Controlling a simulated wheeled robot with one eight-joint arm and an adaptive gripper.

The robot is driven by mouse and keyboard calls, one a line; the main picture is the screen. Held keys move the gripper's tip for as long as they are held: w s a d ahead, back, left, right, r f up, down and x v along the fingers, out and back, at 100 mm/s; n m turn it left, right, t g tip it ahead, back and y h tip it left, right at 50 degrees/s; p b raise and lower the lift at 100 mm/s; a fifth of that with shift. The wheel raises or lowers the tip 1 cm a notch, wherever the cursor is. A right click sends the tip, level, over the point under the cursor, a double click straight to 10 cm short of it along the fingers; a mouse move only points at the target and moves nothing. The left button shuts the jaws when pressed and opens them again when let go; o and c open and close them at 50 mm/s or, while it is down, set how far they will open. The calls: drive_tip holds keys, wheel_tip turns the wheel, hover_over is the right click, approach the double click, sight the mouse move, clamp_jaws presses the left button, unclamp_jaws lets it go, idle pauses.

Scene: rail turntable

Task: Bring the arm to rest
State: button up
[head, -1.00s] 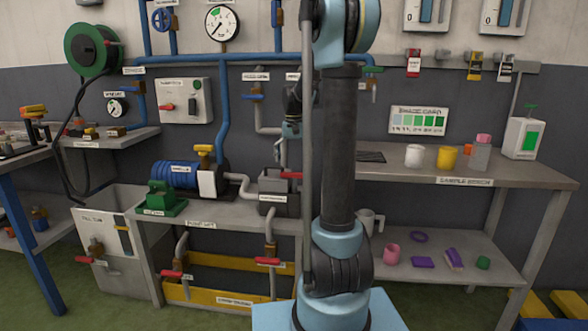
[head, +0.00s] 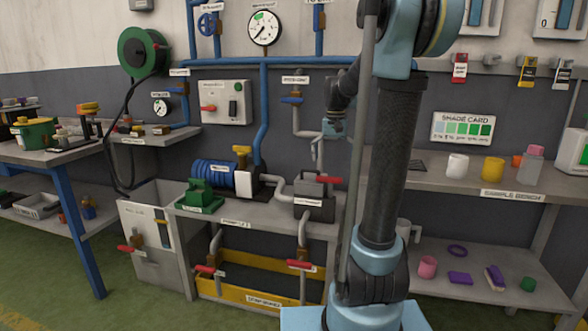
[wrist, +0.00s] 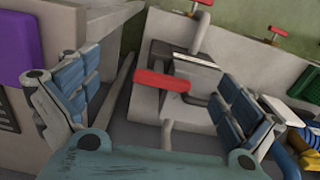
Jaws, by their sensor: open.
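My gripper (wrist: 158,82) is open in the wrist view, with its blue-padded fingers wide apart and nothing between them. It hangs above the bench, over a grey box (wrist: 185,55) with a red handle (wrist: 160,80). No contact with the box can be made out. In the head view my gripper (head: 334,128) is small and partly behind my own arm, above the grey box (head: 314,207) and its red handle (head: 329,181). My arm's thick dark column stands upright right of centre.
A sample bench (head: 512,192) with a white cup (head: 458,166) and a yellow cup (head: 492,169) is at right. A blue motor (head: 212,173) and a green device (head: 200,195) stand left of the box. Blue pipes (head: 263,110) run along the wall. Open green floor lies at left.

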drive_tip(key=s+f+n, duration=0.1)
drive_tip(key=s+f, duration=0.4)
drive_tip(key=s, duration=0.4)
drive_tip(key=s+f+n+t, duration=0.1)
drive_tip(key=s+f, duration=0.4)
drive_tip(key=s, duration=0.5)
drive_tip(key=s+f+n+t, duration=0.1)
drive_tip(key=s+f, duration=0.5)
drive_tip(key=s, duration=0.4)
drive_tip(key=shift+s, duration=0.2)
